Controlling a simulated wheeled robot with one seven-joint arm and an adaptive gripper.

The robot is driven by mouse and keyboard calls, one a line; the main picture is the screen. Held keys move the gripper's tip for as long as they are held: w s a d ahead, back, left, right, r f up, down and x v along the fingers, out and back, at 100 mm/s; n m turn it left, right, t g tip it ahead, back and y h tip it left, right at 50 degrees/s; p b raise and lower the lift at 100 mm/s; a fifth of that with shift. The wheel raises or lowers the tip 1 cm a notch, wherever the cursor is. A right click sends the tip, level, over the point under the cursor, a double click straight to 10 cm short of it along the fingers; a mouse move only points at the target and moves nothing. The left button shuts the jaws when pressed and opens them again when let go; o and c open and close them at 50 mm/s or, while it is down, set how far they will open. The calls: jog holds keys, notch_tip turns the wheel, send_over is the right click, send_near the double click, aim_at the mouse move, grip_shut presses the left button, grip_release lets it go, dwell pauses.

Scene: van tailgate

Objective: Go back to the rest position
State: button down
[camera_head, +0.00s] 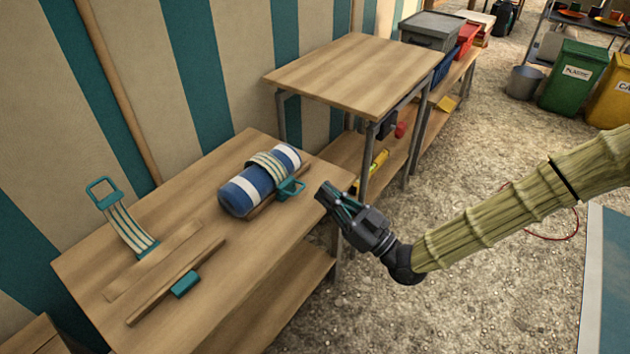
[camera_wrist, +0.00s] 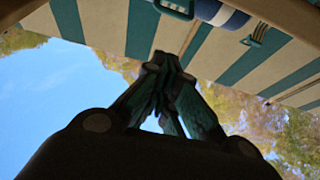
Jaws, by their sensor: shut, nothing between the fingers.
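My gripper (camera_head: 328,194) is at the right end of the low wooden table (camera_head: 255,243), at its front right corner, and looks closed and empty. In the wrist view my gripper (camera_wrist: 172,62) shows its fingers together with nothing between them. A blue and white striped roll (camera_head: 240,195) lies on the table to the left of my gripper, apart from it. A striped strap with a teal buckle (camera_head: 290,188) goes over the roll. The roll also shows at the top edge of the wrist view (camera_wrist: 222,14).
A wooden strip with a teal block (camera_head: 184,284) lies in front. A taller table (camera_head: 355,70) stands behind. Green and yellow bins (camera_head: 575,78) are at the back right. The gravel in front is open.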

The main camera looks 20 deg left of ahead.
jog(key=shift+p+v, duration=0.35)
jog(key=shift+v, duration=2.25)
jog(key=s+d+f+m+h, duration=0.3)
jog(key=f+h, duration=0.1)
jog(key=f, duration=0.4)
jog(key=s+d+f+m+g+h, duration=0.1)
jog(key=s+d+f+m+h, duration=0.2)
jog(key=f, duration=0.6)
jog(key=s+d+f+m+h, duration=0.2)
jog(key=f+h, duration=0.3)
jog(key=f, duration=0.3)
jog(key=s+d+f+m+g+h, duration=0.3)
jog(key=s+d+f+h, duration=0.15)
jog(key=s+d, duration=0.45)
jog(key=s+d+f+m+g+h, duration=0.4)
jog(key=s+d, duration=0.3)
jog(key=d, duration=0.5)
notch_tip(320, 180, up, 29)
jog(key=s+d+p, duration=0.1)
jog(key=d+p, duration=0.1)
jog(key=p, duration=2.8)
jog(key=shift+s+t+h, duration=0.3)
jog(key=shift+s+h, duration=0.1)
jog(key=shift+h, duration=0.05)
jog(key=shift+f, duration=0.15)
